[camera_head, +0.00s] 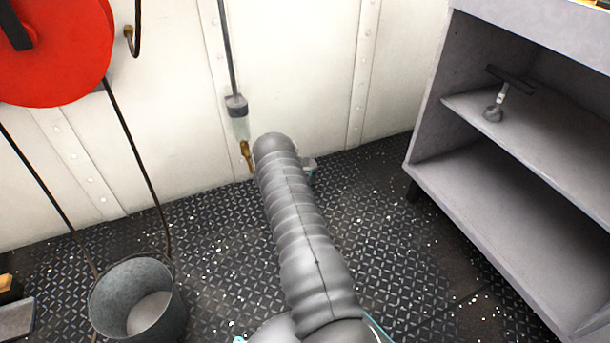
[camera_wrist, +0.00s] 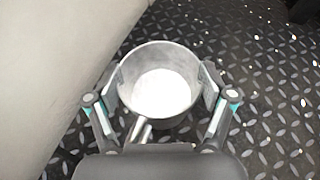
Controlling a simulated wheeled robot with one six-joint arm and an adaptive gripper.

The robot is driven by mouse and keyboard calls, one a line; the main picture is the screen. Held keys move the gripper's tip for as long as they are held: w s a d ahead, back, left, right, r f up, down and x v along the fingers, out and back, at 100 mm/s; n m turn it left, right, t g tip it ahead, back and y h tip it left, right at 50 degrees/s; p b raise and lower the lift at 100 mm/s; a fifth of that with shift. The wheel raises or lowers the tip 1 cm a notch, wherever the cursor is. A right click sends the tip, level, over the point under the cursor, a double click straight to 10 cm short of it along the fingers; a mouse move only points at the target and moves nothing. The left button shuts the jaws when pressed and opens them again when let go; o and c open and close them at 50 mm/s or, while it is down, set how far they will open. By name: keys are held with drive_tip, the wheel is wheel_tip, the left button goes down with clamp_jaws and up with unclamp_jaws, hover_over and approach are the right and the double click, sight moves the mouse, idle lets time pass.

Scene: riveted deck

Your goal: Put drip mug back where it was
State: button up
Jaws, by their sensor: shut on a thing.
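In the wrist view the drip mug (camera_wrist: 158,60) is a round grey metal mug, seen from above, with a pale white inside bottom. Its handle points towards my wrist. My gripper (camera_wrist: 164,84) is shut on the mug, one finger against each side of it. The mug is over the dark deck; its underside is hidden, so I cannot tell if it touches the floor. In the head view my arm hides most of the gripper and mug. Only a small grey piece shows right of the arm's end, too small to identify.
A white riveted wall (camera_head: 290,60) stands close behind. A thin pipe (camera_head: 229,50) with a grey fitting runs down it. A grey bucket (camera_head: 137,298) stands at lower left, a red reel (camera_head: 60,60) above. A grey shelf unit (camera_head: 480,185) is right. Deck between is open.

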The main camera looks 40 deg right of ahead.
drive_tip(key=shift+f+b, duration=0.3)
drive_tip(key=shift+f, duration=1.65)
drive_tip(key=o, duration=1.6)
drive_tip(key=shift+f, duration=0.15)
drive_tip(key=shift+o, duration=0.2)
